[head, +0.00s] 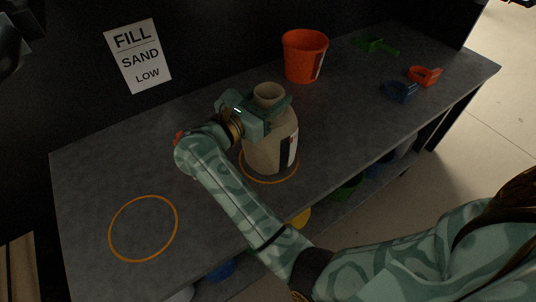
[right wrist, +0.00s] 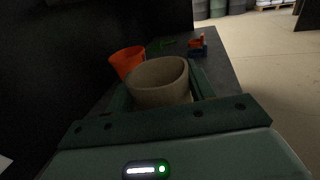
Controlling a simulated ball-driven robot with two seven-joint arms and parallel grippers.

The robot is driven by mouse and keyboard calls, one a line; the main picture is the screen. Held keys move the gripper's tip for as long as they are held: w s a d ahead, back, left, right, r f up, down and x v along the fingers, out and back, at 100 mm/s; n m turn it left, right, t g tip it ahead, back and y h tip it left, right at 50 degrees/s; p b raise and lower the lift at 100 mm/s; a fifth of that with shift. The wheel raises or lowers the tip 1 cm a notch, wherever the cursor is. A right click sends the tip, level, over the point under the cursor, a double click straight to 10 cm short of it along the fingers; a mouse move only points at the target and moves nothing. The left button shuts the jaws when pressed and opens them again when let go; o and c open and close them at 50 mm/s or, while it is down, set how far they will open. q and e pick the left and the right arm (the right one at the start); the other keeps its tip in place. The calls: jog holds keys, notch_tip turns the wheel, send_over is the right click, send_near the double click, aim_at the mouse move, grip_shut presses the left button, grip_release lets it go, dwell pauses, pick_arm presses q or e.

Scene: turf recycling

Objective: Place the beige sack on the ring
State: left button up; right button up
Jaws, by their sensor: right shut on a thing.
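The beige sack (head: 262,154) is upright, with an open round mouth and a black-and-white label on its right side. My right gripper (head: 270,110) is shut around it just below the mouth. The sack's bottom appears within an orange ring (head: 271,182) on the grey bench; the sack hides the ring's far part. I cannot tell whether the bottom touches the bench. In the right wrist view the sack's mouth (right wrist: 158,76) shows between my fingers. A second orange ring (head: 113,240) lies empty at the left. My left gripper is not clearly visible.
On the bench (head: 90,180), an orange bucket (head: 304,56) stands behind the sack. Green (head: 374,46), orange (head: 424,76) and blue (head: 400,91) scoops lie at the right. A "FILL SAND LOW" sign (head: 138,56) is on the dark wall. A small red thing shows behind my right forearm.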

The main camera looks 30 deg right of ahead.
jog(key=shift+r, duration=0.1)
pick_arm(q)
jog(key=shift+s+a+r, duration=0.1)
jog(key=shift+s, duration=0.55)
